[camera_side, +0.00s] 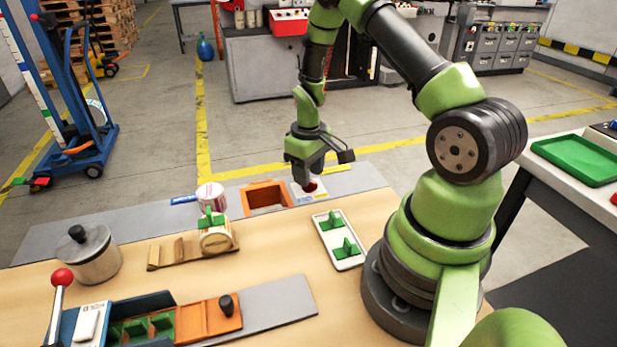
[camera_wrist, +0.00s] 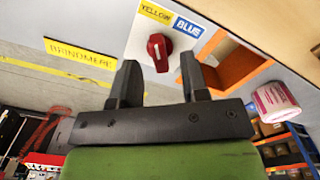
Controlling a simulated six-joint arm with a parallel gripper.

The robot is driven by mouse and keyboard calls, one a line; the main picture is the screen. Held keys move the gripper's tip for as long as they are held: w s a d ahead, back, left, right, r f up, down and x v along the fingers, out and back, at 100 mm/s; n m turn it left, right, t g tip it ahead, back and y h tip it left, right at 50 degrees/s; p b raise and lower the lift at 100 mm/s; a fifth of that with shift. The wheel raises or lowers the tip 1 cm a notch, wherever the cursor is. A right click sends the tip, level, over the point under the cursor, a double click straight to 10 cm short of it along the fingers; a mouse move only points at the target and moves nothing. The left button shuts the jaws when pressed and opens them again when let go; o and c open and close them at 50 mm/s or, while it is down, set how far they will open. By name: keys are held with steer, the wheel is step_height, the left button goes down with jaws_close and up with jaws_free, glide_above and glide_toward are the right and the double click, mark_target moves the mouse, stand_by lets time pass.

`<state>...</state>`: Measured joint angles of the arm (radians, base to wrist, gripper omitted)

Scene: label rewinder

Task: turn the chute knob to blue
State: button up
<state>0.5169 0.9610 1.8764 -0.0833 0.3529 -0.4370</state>
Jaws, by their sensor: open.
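The red chute knob (camera_wrist: 159,52) stands on a white plate (camera_wrist: 138,38), with a yellow label (camera_wrist: 155,13) and a blue label (camera_wrist: 188,28) above it in the wrist view. Its long side runs roughly up and down there, with a small white mark; I cannot tell surely which label it points to. In the side view the knob (camera_side: 311,187) shows just below my gripper (camera_side: 307,178). My gripper (camera_wrist: 159,66) is open in the wrist view, one finger to each side of the knob's lower end. I cannot tell whether either finger touches it.
The orange chute frame (camera_side: 267,196) stands close left of the knob plate. A pink-and-white roll (camera_side: 211,195), a wooden stand with a label roll (camera_side: 216,238) and a white tray with green pieces (camera_side: 339,240) are nearby.

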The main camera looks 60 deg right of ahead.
steer(key=shift+f, duration=1.05)
steer(key=shift+c, duration=0.2)
jaws_close()
